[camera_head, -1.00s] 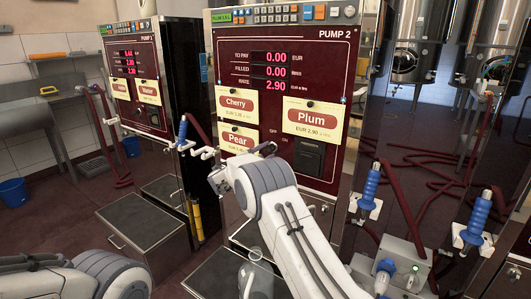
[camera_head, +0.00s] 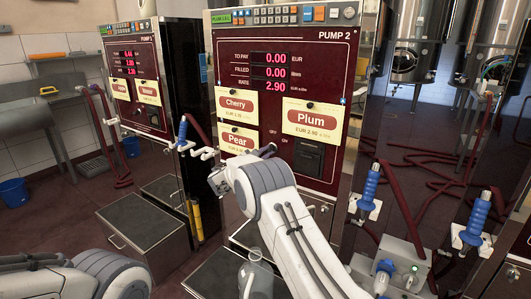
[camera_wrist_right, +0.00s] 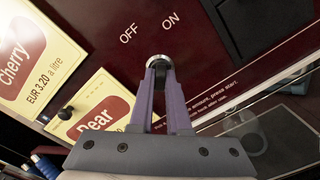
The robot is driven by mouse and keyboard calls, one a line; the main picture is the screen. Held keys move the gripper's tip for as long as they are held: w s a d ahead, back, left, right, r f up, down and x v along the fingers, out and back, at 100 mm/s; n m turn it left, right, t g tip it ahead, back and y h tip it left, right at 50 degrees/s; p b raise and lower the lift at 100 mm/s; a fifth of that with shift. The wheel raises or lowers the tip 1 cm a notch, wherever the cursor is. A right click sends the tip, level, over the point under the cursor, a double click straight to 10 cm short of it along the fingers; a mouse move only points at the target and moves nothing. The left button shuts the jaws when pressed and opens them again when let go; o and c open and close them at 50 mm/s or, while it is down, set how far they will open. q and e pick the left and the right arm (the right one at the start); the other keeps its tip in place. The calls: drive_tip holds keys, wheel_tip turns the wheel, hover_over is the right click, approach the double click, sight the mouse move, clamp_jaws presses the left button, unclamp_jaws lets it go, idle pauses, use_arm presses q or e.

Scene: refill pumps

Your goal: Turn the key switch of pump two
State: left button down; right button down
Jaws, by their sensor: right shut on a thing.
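Pump two (camera_head: 335,90) is a dark red panel with a lit display, in the middle of the head view. Its key switch (camera_wrist_right: 158,58) shows in the right wrist view as a silver ring below the words OFF and ON. My right gripper (camera_wrist_right: 160,68) is shut on the key at this ring; the fingers hide the key, so I cannot tell its exact angle. In the head view my right gripper (camera_head: 265,151) is a dark shape against the panel, mostly behind my white arm. Only a link of my left arm shows at bottom left; its gripper is out of view.
Cherry (camera_head: 237,103), Pear (camera_head: 238,140) and Plum (camera_head: 311,118) cards are on the panel around the switch. A dark card slot (camera_head: 308,156) lies to its right. Pump one (camera_head: 135,80) stands at left. Blue-handled nozzles (camera_head: 370,186) hang at right.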

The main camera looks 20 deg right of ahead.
drive_tip(key=n+p, duration=0.1)
drive_tip(key=n, duration=0.3)
drive_tip(key=shift+n+p, duration=0.3)
drive_tip(key=n+p, duration=0.1)
drive_tip(key=n, duration=0.3)
drive_tip(key=shift+f+p, duration=0.1)
drive_tip(key=shift+p, duration=0.25)
drive_tip(key=shift+f+n, duration=0.1)
drive_tip(key=shift+n, duration=0.2)
drive_tip(key=c, duration=0.9)
unclamp_jaws()
drive_tip(key=shift+s, duration=0.1)
drive_tip(key=v, duration=1)
drive_tip(key=shift+s+a, duration=0.15)
drive_tip(key=shift+a, duration=0.1)
